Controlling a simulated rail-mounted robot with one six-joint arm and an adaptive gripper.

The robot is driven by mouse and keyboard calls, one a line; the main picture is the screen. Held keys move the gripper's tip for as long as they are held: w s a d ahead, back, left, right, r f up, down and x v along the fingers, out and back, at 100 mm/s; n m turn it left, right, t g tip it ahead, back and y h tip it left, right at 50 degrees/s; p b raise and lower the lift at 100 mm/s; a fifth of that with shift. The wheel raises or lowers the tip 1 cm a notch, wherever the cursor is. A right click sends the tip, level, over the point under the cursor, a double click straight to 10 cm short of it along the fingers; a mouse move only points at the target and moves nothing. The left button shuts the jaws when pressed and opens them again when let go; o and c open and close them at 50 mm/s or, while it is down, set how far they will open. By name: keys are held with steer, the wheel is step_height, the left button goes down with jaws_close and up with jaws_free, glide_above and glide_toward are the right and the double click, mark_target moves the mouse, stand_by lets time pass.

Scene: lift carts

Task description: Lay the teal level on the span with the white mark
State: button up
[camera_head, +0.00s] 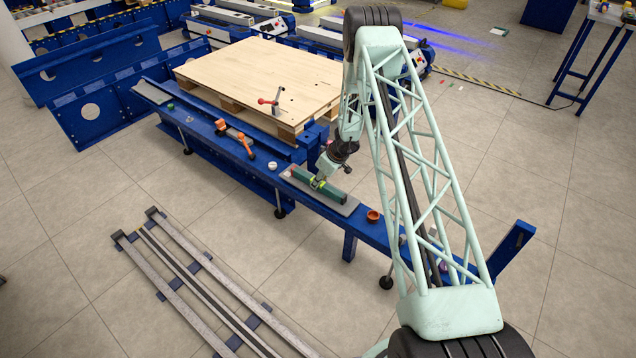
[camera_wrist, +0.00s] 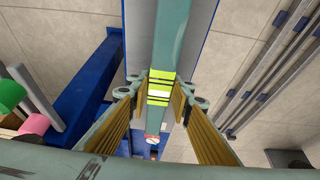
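The teal level (camera_head: 312,182) is a long dark green bar with yellow bands, lying along a grey mat (camera_head: 345,207) on the blue bench. In the wrist view the level (camera_wrist: 175,35) runs up the middle, with yellow, black and white bands. My gripper (camera_head: 320,179) is down at the level's middle. In the wrist view its fingers (camera_wrist: 159,97) stand on either side of the bands, very close to them; I cannot tell whether they touch. I cannot make out a white mark, so I cannot tell which span carries it.
Long rails (camera_head: 208,285) lie on the floor left of the bench. Orange-handled tools (camera_head: 237,136) and an orange-brown cup (camera_head: 373,216) sit on the bench (camera_head: 215,140). A wooden pallet (camera_head: 262,75) with a red-handled tool (camera_head: 272,101) stands behind. The floor between rails and bench is clear.

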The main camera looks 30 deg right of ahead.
steer(key=o, duration=0.4)
steer(key=shift+r, duration=0.15)
steer(key=shift+v, duration=5.85)
steer(key=shift+w+r, duration=0.1)
steer(key=shift+r, duration=0.05)
